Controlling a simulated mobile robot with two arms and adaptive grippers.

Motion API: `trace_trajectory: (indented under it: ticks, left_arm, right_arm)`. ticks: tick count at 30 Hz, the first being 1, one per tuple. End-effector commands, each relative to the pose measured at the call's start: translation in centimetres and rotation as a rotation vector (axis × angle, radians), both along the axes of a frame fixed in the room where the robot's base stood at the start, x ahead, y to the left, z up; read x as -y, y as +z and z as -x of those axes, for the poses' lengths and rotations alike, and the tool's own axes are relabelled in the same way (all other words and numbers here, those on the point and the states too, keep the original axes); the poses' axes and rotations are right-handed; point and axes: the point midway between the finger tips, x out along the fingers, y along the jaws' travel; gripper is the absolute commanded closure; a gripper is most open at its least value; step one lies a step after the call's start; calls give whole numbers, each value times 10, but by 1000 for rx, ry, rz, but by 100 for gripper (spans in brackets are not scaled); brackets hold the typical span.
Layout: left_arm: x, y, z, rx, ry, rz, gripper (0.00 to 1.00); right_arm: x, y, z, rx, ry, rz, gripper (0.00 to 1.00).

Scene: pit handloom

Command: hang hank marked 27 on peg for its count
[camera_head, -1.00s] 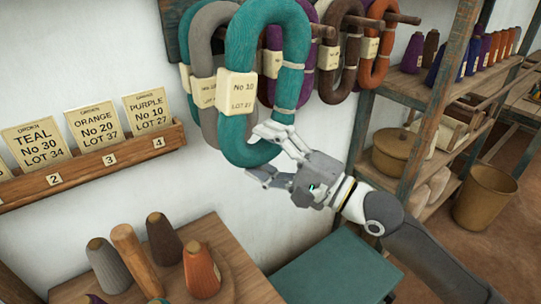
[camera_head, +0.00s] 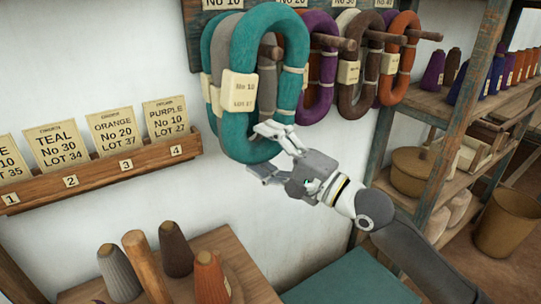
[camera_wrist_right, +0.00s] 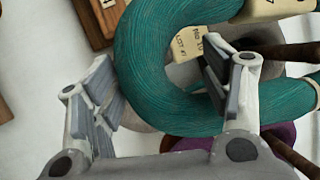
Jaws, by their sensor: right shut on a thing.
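The teal hank (camera_head: 294,50) carries a cream label (camera_head: 239,91) reading No 10, LOT 27. My right gripper (camera_head: 262,153) is shut on its lower bend and holds it upright before the peg rack. In the right wrist view the gripper's fingers (camera_wrist_right: 160,95) sit on either side of the teal bend (camera_wrist_right: 150,60). A wooden peg's end (camera_head: 270,51) shows within the hank's loop; I cannot tell whether it passes through. A No 10 sign (camera_head: 222,3) is above, at the rack's left. A grey hank (camera_head: 221,45) and another teal hank (camera_head: 206,88) hang behind. My left gripper is out of view.
Purple (camera_head: 318,95), brown (camera_head: 362,85) and orange (camera_head: 403,60) hanks hang on pegs to the right. A ticket rail (camera_head: 100,177) is on the wall at left. Yarn cones stand on a wooden table (camera_head: 235,265) below. Shelves (camera_head: 440,110) stand at right.

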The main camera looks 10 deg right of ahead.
Motion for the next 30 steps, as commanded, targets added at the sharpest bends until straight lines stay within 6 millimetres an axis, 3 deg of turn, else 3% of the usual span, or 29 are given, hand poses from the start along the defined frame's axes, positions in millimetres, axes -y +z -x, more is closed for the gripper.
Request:
trace_trajectory:
  ticks: [24, 30]
  left_arm:
    - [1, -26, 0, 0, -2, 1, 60]
    - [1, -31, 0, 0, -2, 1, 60]
  right_arm:
    - [-19, -2, -46, 2, 1, -2, 62]
    - [-22, -13, -52, 2, 1, -1, 62]
